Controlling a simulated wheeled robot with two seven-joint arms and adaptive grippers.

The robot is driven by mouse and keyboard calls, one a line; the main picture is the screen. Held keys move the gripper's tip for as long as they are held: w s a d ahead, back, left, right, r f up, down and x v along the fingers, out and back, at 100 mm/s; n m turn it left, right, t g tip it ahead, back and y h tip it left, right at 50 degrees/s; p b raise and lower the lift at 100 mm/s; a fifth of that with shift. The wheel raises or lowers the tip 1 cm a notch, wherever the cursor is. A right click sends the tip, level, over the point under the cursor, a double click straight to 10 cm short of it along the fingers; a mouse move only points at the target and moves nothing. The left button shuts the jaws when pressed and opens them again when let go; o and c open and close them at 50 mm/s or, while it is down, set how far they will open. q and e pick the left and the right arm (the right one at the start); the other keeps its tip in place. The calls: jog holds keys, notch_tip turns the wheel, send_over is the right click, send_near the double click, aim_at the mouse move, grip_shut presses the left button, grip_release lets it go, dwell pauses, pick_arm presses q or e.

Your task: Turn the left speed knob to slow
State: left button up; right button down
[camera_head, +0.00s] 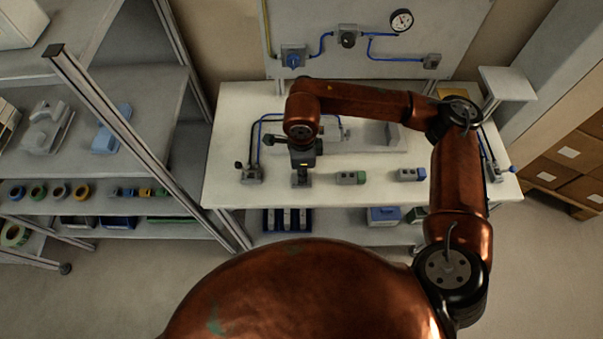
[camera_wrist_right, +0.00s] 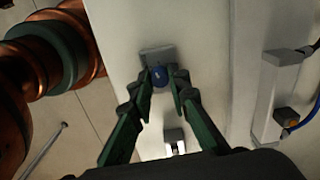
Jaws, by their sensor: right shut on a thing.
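The blue knob (camera_wrist_right: 160,76) sits on a small grey box (camera_wrist_right: 157,53) at the edge of the white table in the right wrist view. A small light mark shows on the knob. My right gripper (camera_wrist_right: 166,78) has its two dark green fingers on either side of the knob and is shut on it. In the head view my right gripper (camera_head: 302,177) points down at the front left of the table and hides the knob. My left gripper is in neither view.
A lever box (camera_head: 251,174) stands left of my right gripper. A grey box with a green button (camera_head: 350,177) and a grey box with a blue part (camera_head: 410,174) stand to its right. A metal shelf post (camera_head: 140,140) rises left of the white table (camera_head: 225,130).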

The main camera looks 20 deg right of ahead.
dwell(0.4)
jog(key=c, duration=1.8)
grip_release()
notch_tip(320, 180, up, 12)
jog(key=shift+r, duration=0.1)
